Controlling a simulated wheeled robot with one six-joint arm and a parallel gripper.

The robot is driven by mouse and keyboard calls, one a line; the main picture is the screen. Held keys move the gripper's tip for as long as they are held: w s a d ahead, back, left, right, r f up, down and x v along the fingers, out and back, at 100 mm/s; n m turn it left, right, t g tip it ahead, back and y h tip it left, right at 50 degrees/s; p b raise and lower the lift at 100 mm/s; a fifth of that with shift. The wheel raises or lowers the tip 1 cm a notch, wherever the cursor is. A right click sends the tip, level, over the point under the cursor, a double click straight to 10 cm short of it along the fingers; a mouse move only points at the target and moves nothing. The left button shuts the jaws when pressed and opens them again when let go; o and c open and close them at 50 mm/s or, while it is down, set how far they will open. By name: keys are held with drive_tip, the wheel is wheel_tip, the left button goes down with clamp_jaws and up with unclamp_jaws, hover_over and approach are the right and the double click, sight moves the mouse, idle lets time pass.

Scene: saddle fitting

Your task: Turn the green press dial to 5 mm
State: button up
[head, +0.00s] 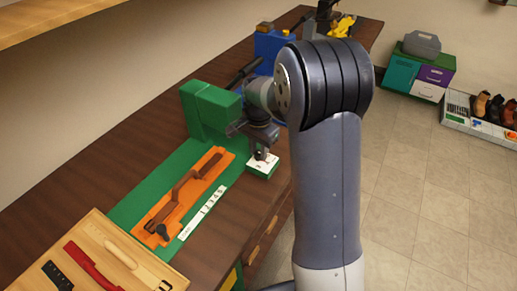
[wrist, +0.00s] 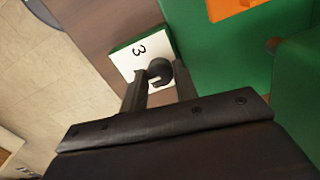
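The green press (head: 210,108) stands on the bench with its long green base running toward the front left. Its dial is a small green block with a white face (head: 258,166) near the bench's right edge; the face also shows in the wrist view (wrist: 125,60), with a "3" readable on it. A dark round knob (wrist: 160,72) sits on this face. My gripper (head: 264,154) is over the dial from above. In the wrist view its two fingers (wrist: 160,80) lie on either side of the knob. I cannot tell whether they touch it.
An orange plate (head: 210,165) with a brown strap lies on the press base, beside a white numbered strip (head: 204,210). A wooden board (head: 90,235) with straps is at the front left. A blue device (head: 270,48) stands behind the press.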

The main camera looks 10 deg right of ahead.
drive_tip(key=c, duration=0.5)
drive_tip(key=shift+n, duration=0.5)
drive_tip(key=n, duration=0.5)
drive_tip(key=shift+n, duration=0.3)
drive_tip(key=n, duration=0.5)
drive_tip(key=shift+n, duration=0.3)
drive_tip(key=o, duration=1)
drive_tip(key=shift+r, duration=0.1)
